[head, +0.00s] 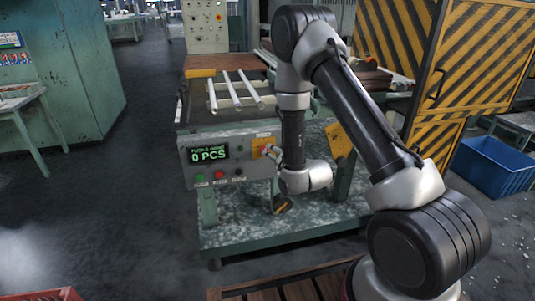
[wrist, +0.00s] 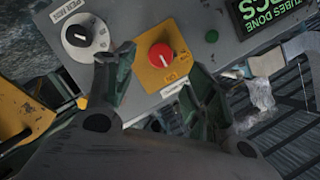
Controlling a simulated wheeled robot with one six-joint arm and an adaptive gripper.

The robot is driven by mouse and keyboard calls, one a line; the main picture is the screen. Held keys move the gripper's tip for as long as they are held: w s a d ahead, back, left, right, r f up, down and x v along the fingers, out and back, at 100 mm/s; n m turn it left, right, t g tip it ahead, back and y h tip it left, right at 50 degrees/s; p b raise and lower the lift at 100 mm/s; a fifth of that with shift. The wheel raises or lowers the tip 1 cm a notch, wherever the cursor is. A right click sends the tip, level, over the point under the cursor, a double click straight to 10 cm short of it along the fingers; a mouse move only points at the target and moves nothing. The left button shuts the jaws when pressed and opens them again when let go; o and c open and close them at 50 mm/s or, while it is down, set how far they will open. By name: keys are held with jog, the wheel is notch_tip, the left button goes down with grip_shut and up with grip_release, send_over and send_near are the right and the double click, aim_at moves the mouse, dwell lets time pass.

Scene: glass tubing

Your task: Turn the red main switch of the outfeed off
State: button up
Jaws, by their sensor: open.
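The red main switch (wrist: 160,55) is a round red knob with a white pointer mark, on a yellow plate (wrist: 165,78). In the wrist view its mark points down and slightly right. In the head view the yellow plate (head: 262,142) is at the right end of the grey control panel (head: 188,158), and the knob is mostly hidden. My gripper (wrist: 160,62) is open, its two dark fingers on either side of the knob. I see no clear contact, and the depth gap is hard to tell. In the head view my gripper (head: 271,152) is small, beside the panel.
A black dial (wrist: 86,36) on a white plate sits beside the switch. The panel's green display (head: 209,153) reads 0 PCS, above small buttons including a red one (head: 219,175). Glass tubes (head: 230,92) lie above the panel. A blue bin (head: 492,167) stands right.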

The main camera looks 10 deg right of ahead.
jog(key=x, duration=0.6)
jog(key=shift+w, duration=0.1)
jog(key=c, duration=1.1)
